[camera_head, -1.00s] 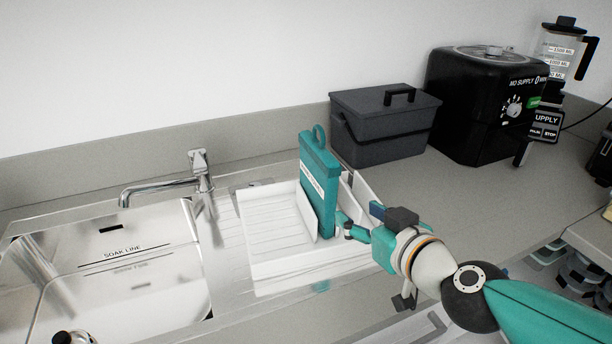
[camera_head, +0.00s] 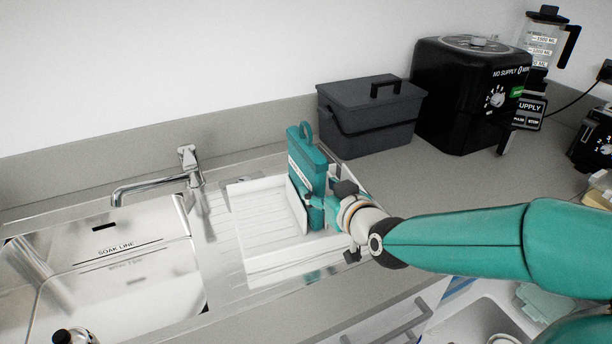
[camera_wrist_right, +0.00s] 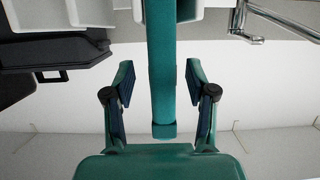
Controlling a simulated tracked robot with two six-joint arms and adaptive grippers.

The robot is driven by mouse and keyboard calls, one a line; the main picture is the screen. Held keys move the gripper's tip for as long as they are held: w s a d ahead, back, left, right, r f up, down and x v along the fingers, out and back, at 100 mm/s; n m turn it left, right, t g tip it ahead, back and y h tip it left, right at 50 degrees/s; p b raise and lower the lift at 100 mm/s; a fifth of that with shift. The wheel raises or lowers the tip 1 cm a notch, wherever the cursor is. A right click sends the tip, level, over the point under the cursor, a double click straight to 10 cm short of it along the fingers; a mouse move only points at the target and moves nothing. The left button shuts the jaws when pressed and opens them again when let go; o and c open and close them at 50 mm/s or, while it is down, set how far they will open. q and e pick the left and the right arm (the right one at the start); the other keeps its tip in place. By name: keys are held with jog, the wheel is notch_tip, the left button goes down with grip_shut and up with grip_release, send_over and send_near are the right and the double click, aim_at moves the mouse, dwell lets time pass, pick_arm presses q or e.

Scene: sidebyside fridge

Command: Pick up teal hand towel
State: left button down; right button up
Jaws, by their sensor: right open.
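The teal hand towel (camera_head: 307,172) stands upright as a flat slab with a loop on top and a pale label, in a slot of the white rack (camera_head: 262,262) on the drainer. My right gripper (camera_head: 328,207) is at the towel's right side in the head view, partly hidden by its own wrist. In the right wrist view the towel (camera_wrist_right: 161,75) runs between the two open fingers of the gripper (camera_wrist_right: 160,85), with a visible gap on each side. My left gripper is in no view.
The sink (camera_head: 110,265) and its faucet (camera_head: 160,185) are left of the rack. A dark lidded box (camera_head: 370,120) and a black appliance (camera_head: 465,95) stand behind on the counter. Clear counter (camera_head: 490,180) lies to the right, behind my arm.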

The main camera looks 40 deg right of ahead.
jog(key=shift+f+p+x, duration=0.1)
jog(key=shift+p+x, duration=0.25)
jog(key=shift+x, duration=1.1)
jog(key=shift+f+p+x, duration=0.15)
jog(key=shift+p+x, duration=0.2)
jog(key=shift+x, duration=1.1)
jog(key=shift+a, duration=0.2)
jog(key=shift+s, duration=0.1)
grip_shut()
